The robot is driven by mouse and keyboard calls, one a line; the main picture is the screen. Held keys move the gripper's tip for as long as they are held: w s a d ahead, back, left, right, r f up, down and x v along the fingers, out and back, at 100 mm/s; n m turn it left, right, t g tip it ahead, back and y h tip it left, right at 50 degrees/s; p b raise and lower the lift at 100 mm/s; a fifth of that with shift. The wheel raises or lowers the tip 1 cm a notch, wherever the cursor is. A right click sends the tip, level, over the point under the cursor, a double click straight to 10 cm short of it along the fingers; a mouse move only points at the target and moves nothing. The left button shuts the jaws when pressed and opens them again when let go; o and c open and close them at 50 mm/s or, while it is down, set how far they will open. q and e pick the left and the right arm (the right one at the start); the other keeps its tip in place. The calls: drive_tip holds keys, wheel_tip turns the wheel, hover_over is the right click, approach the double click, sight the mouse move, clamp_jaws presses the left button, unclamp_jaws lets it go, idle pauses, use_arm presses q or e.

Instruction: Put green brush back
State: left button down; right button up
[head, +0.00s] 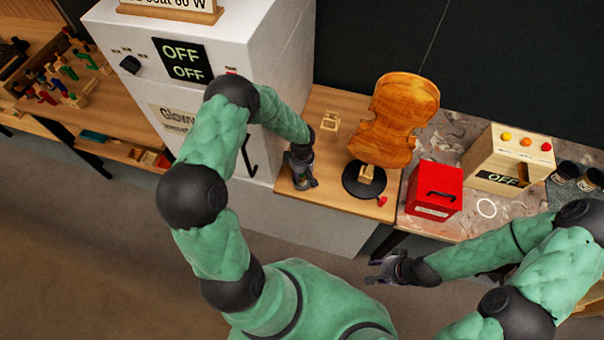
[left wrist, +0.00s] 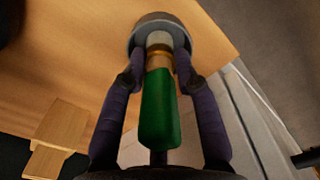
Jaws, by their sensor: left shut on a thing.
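The green brush (left wrist: 160,108) lies between the fingers of my left gripper (left wrist: 154,65) in the left wrist view, with its green handle toward the camera. Its brass collar points at a round grey, dark-rimmed piece (left wrist: 150,22) at the fingertips; I cannot tell whether the brush is in it or only over it. In the head view my left gripper (head: 301,172) is low over the left part of the wooden bench (head: 318,190), and the brush is mostly hidden there. My right gripper (head: 378,268) is open and empty in front of the bench.
A violin body (head: 398,118) stands on a round black base (head: 357,184) to the right. A small wooden block stand (head: 330,121) is behind my left gripper. A white cabinet (head: 270,55) stands left, a red box (head: 434,187) right.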

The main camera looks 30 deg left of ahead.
use_arm(q)
drive_tip(key=shift+f, duration=0.1)
drive_tip(key=c, duration=0.9)
unclamp_jaws()
drive_tip(key=shift+c, duration=0.2)
wheel_tip(320, 180, up, 12)
drive_tip(key=shift+r+p, duration=0.15)
drive_tip(key=shift+p, duration=0.4)
